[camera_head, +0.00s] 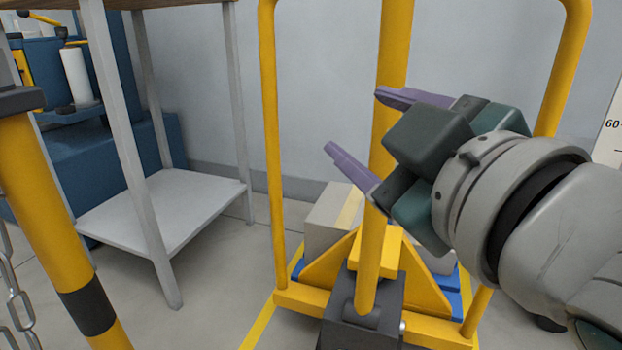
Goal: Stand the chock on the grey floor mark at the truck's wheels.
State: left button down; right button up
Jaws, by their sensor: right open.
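A yellow truck (292,298) stands in the middle, with a tall bar frame, a central pole and a dark block (362,318) at its foot. Its wheels are mostly hidden; one small dark round part (548,323) shows low at the right. My right gripper (355,120) is open and empty, its two purple fingers pointing left, in front of the truck's pole in the picture. I cannot tell its distance from the pole. I see neither the chock nor the grey floor mark. My left gripper is out of view.
A grey box (325,215) sits behind the truck's pole, above blue parts. A table (165,212) with pale legs and a low shelf stands left. A yellow-black post (40,190) with a chain is at near left. A yellow floor line (258,322) runs beside the truck.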

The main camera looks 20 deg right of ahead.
jog(key=s+d+f+m+g+h, duration=0.1)
jog(key=s+d+f+m+g, duration=0.3)
jog(key=f, duration=0.3)
jog(key=s+d+f+m+g+h, duration=0.1)
jog(key=s+d+f+m+g, duration=0.1)
jog(key=s+f+g, duration=0.3)
jog(key=s+f+m+g+y, duration=0.1)
jog(key=s+f+g, duration=0.3)
jog(key=s, duration=0.9)
notch_tip(320, 180, down, 3)
jog(key=shift+a+r+g, duration=0.15)
jog(key=shift+a+g, duration=0.25)
jog(key=shift+a, duration=0.05)
notch_tip(320, 180, up, 95)
jog(key=p, duration=9.4)
jog(key=shift+p, duration=0.4)
jog(key=shift+w, duration=0.1)
